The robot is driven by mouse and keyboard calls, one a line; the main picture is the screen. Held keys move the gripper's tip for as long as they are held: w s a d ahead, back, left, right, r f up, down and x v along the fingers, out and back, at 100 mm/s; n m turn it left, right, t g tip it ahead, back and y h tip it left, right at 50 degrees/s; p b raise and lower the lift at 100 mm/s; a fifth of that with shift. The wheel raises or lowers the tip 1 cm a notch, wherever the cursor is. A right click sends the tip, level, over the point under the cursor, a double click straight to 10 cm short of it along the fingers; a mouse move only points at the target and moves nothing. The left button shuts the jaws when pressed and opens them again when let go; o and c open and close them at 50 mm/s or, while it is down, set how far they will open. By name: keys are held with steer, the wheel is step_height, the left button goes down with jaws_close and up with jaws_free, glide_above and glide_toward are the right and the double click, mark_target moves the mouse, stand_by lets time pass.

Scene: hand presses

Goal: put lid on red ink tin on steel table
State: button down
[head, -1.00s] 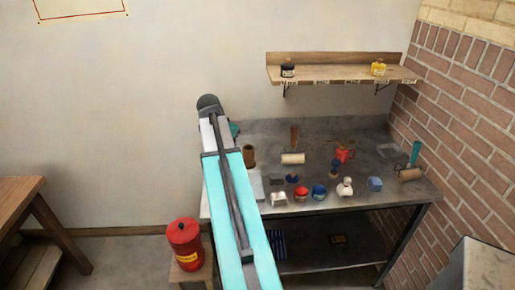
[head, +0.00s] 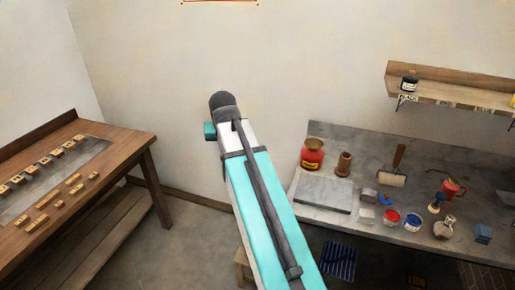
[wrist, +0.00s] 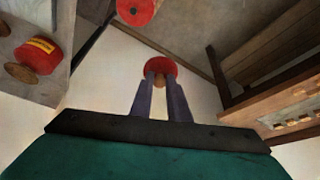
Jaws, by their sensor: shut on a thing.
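My gripper (wrist: 161,78) is shut on a red round lid (wrist: 162,66) by its small brown knob, seen in the wrist view. In the head view my arm hides the lid and the fingertips. The red ink tin (head: 391,217) stands at the front of the steel table (head: 310,210), right of my arm. Its top looks open, with red inside. A similar blue tin (head: 411,221) stands just right of it. My gripper is well to the left of the red tin, apart from it.
A wooden table (head: 130,150) stands left. A red canister (wrist: 138,10) shows in the wrist view.

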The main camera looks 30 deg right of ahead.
steer(key=a+r+n+y, duration=0.1)
steer(key=a+n, duration=0.4)
steer(key=a, duration=1.2)
steer(key=shift+w+r+y+b, duration=0.25)
steer(key=shift+y+b, duration=0.05)
steer(key=shift+y, duration=0.3)
